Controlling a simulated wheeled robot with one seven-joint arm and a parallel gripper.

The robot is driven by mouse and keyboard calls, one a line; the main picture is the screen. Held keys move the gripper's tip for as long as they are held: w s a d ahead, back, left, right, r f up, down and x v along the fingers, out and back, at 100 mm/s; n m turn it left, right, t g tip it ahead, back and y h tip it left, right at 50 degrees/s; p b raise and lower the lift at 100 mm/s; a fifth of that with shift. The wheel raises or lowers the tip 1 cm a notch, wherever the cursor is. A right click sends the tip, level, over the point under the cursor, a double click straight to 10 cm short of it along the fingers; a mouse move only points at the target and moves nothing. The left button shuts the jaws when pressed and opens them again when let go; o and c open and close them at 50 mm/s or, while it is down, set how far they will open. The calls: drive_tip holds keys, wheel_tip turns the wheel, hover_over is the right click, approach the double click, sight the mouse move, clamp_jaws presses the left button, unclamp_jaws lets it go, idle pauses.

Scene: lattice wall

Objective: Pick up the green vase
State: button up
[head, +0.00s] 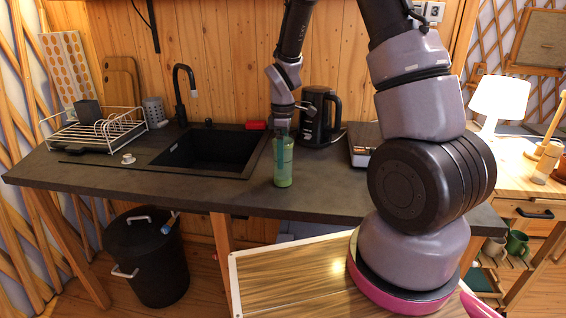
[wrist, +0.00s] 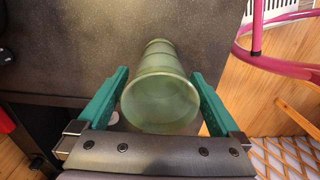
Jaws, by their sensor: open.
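The green vase (head: 284,166) is a translucent green vessel standing upright on the dark countertop, right of the sink and near the front edge. In the wrist view the vase (wrist: 160,95) lies between the two green fingers, with its round mouth facing the camera. My gripper (head: 281,130) is directly above and around the top of the vase in the head view. In the wrist view my gripper (wrist: 160,90) is open, with a finger on each side of the vase and small gaps visible beside it. The vase's base is partly hidden in the wrist view.
A black sink (head: 205,150) with a black faucet (head: 183,90) is to the left. A black kettle (head: 320,117) stands close behind on the right. A dish rack (head: 95,132) stands at the left. The counter's front edge (head: 250,214) is close to the vase.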

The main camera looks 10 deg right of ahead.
drive_tip(key=shift+f, duration=0.55)
clamp_jaws()
wheel_tip(320, 180, up, 10)
drive_tip(key=shift+r, duration=0.1)
